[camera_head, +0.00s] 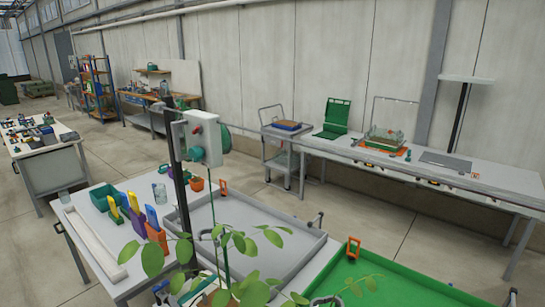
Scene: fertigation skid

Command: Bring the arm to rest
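Neither of my grippers can be made out in the head view, and no arm of mine is clearly visible. A leafy green plant (243,243) rises at the bottom middle and covers part of what lies behind it. A pale control box (202,137) with a red button stands on a dark post behind the plant.
A shallow grey tray (214,207) and a green tray (405,291) lie in front. Left of them, a white table (75,212) holds colourful containers and an orange pot (197,184). A long bench (500,178) runs along the wall at right. Concrete floor lies open between.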

